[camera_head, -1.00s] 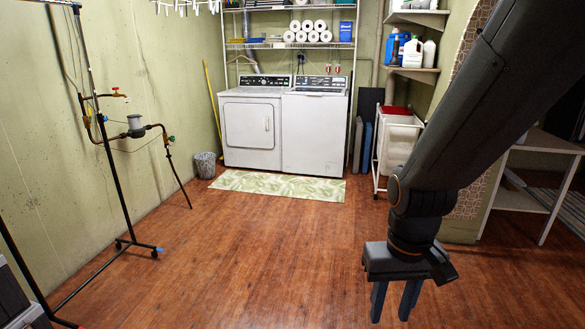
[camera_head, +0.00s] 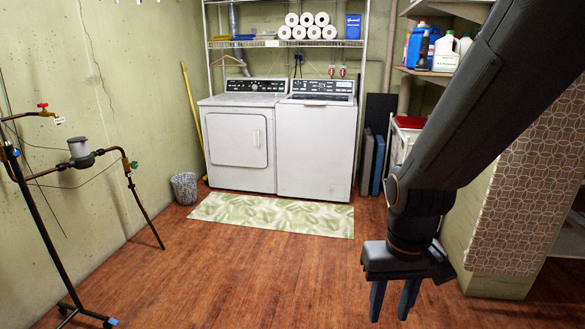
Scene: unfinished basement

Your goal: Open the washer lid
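The white top-loading washer (camera_head: 314,150) stands against the back wall, to the right of the front-loading dryer (camera_head: 240,148). The washer lid (camera_head: 316,100) lies flat and closed on its top, in front of the control panel. My gripper (camera_head: 393,300) hangs down at the lower right, well in front of the washer and apart from it. Its two fingers are spread with a gap between them, and nothing is held.
A green leaf-patterned mat (camera_head: 270,215) lies before the machines. A wastebasket (camera_head: 184,188) stands left of the dryer. A pipe rack (camera_head: 72,311) stands at left. A hamper (camera_head: 404,138) and a patterned wall (camera_head: 535,190) are at right.

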